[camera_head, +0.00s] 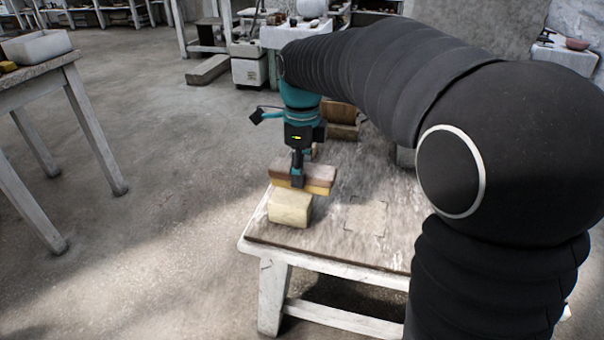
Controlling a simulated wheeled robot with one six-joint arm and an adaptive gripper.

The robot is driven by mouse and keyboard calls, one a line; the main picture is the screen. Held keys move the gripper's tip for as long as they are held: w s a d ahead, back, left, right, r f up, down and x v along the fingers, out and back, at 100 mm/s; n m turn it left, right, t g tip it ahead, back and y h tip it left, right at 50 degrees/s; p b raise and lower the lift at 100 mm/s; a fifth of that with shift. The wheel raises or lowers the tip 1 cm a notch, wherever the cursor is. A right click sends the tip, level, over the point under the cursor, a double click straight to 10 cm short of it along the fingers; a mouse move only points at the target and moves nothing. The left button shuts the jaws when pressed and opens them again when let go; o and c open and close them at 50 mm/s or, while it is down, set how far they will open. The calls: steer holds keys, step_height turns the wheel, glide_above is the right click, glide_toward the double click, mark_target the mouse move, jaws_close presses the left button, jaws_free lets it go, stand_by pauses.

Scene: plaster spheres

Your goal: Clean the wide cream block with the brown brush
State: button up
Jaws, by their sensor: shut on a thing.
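The wide cream block (290,210) lies on the near left part of a worn wooden table (345,240). My gripper (297,180) points down over the table and is shut on the brown brush (319,174). The brush has a brown back and a yellowish lower layer. It is level, just above or against the far upper side of the block; I cannot tell whether they touch. The fingers hide part of the brush.
A wooden box (342,122) stands farther back on the table, partly behind my gripper. A marked square (366,216) lies right of the block, on clear tabletop. My black arm hides the table's right side. Another table (40,75) with a pale tray stands at left.

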steer(key=shift+r, duration=0.5)
steer(key=shift+r, duration=2)
